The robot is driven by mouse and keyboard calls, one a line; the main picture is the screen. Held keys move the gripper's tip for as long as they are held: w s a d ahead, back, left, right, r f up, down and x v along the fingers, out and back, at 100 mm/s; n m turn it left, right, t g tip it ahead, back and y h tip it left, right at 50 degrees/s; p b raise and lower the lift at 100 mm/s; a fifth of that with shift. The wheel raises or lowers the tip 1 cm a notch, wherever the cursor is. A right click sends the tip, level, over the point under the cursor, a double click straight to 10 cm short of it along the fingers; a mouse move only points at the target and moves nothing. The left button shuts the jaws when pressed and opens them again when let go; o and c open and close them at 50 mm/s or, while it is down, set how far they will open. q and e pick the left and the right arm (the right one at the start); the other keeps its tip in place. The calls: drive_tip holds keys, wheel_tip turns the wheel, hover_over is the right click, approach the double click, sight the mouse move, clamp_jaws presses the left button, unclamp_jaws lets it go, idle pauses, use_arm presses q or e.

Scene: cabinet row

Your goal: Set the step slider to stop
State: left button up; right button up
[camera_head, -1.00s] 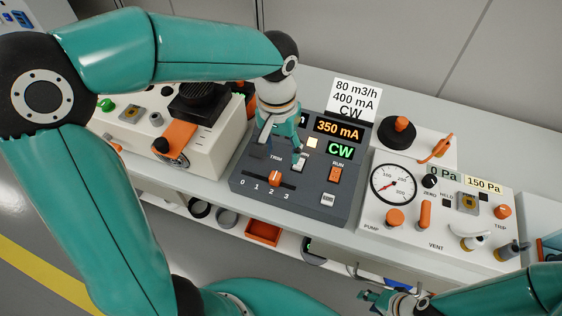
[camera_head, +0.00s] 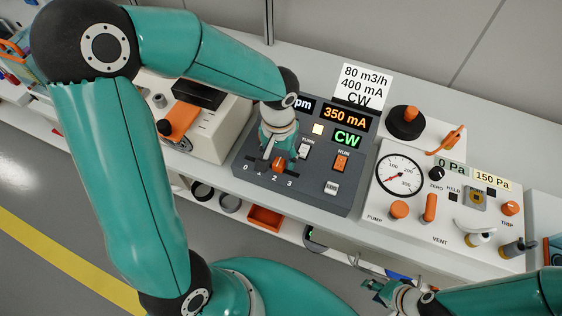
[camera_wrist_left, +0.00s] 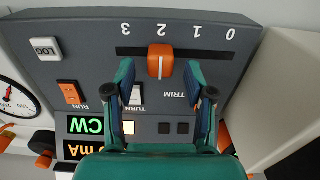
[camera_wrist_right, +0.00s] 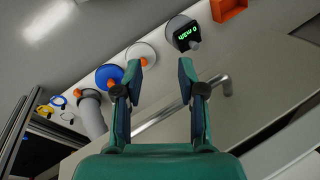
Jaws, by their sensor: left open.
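The step slider's orange knob (camera_head: 279,165) sits in its slot on the dark grey panel (camera_head: 318,203), at the mark 2 of the scale 0 to 3. In the left wrist view the knob (camera_wrist_left: 160,65) lies between and slightly beyond the fingertips. My left gripper (camera_head: 270,157) is open there, fingers pointing at the panel, with a gap on both sides of the knob. Whether its tips touch the panel I cannot tell. My right gripper (camera_wrist_right: 158,85) is open and empty in its wrist view, low in front of the cabinets.
The panel also has a white TURN rocker (camera_head: 303,150), an orange RUN switch (camera_head: 341,162) and a LOG button (camera_head: 331,187). A gauge box (camera_head: 445,205) stands on the right, a white machine (camera_head: 210,145) on the left. A card (camera_head: 365,86) stands behind.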

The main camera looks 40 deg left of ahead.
use_arm(q)
drive_tip(key=shift+f, duration=1.35)
drive_tip(key=shift+c, duration=0.3)
clamp_jaws()
